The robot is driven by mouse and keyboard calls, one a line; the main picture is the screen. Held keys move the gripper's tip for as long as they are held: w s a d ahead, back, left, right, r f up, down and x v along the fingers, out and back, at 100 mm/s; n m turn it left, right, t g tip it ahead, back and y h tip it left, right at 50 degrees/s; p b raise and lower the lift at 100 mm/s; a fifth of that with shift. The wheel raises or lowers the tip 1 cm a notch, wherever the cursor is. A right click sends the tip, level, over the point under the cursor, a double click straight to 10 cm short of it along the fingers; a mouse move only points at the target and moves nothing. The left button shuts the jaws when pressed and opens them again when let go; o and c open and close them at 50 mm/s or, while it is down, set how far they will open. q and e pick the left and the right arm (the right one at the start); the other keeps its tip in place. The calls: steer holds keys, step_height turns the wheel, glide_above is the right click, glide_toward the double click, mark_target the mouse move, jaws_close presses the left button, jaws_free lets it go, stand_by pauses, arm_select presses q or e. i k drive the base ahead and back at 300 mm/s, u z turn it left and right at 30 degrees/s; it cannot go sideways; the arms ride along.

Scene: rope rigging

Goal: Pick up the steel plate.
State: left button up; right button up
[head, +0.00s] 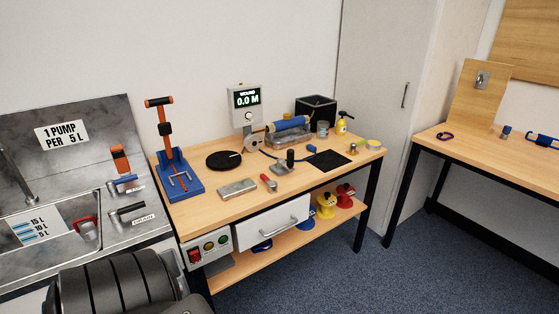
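A flat grey metal plate (237,188), which looks like the steel plate, lies on the wooden workbench (205,212) near its front edge. It is to the right of the blue press stand and left of a small red-handled tool. Nothing is on top of it or touching it that I can see. Neither of my grippers is in view. A dark ribbed shape at the bottom left looks like part of my own body.
A blue stand with an orange lever (178,178), a black disc (223,160), a red-handled tool (268,183) and a clamp-like device (284,168) surround the plate. A white drawer (273,222) is below the benchtop. A sink (50,250) is at left, another table (490,150) at right.

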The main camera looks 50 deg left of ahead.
mark_target(229, 191)
steer(key=i, duration=2.3)
steer(key=u, duration=2.6)
